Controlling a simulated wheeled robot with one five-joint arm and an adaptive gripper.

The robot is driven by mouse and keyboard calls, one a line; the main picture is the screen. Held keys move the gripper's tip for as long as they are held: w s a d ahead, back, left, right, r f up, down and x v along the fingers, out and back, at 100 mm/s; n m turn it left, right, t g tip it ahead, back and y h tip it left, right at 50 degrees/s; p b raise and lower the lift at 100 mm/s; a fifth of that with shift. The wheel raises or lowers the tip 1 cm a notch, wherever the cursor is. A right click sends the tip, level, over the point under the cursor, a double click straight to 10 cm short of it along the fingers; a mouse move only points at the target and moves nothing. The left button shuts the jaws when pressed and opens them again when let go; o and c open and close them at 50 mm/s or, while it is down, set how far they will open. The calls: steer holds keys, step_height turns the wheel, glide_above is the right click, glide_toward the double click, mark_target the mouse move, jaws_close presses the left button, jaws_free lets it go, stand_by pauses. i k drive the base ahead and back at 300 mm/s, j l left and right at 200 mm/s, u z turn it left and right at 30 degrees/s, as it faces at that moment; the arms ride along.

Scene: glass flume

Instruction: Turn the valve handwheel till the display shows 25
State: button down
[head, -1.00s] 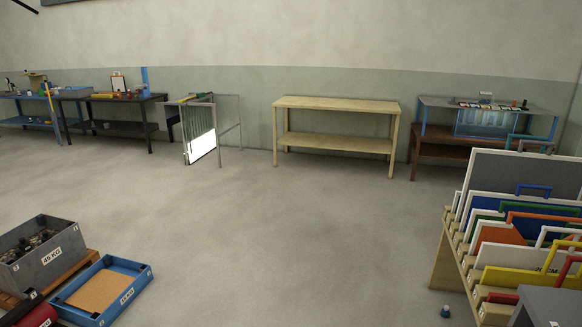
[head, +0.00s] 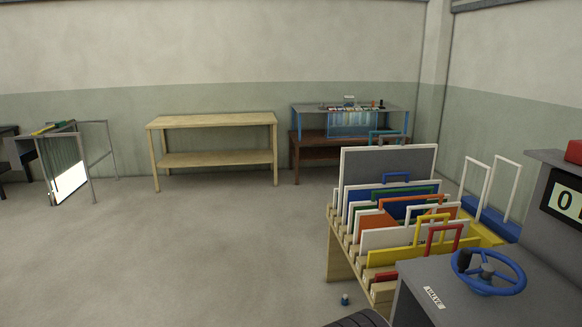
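The blue valve handwheel (head: 488,271) sits on top of a grey cabinet at the lower right of the head view. A small label reading VALVE (head: 434,297) is on the cabinet top beside it. My gripper is not in view.
A rack of coloured framed panels (head: 392,165) stands just behind the cabinet. A bare wooden table (head: 212,121) and a blue-framed bench (head: 300,119) stand along the back wall. A small blue-capped object (head: 345,300) lies on the floor. The floor at left centre is clear.

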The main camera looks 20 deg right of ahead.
mark_target(461, 259)
steer(key=z, duration=2.05)
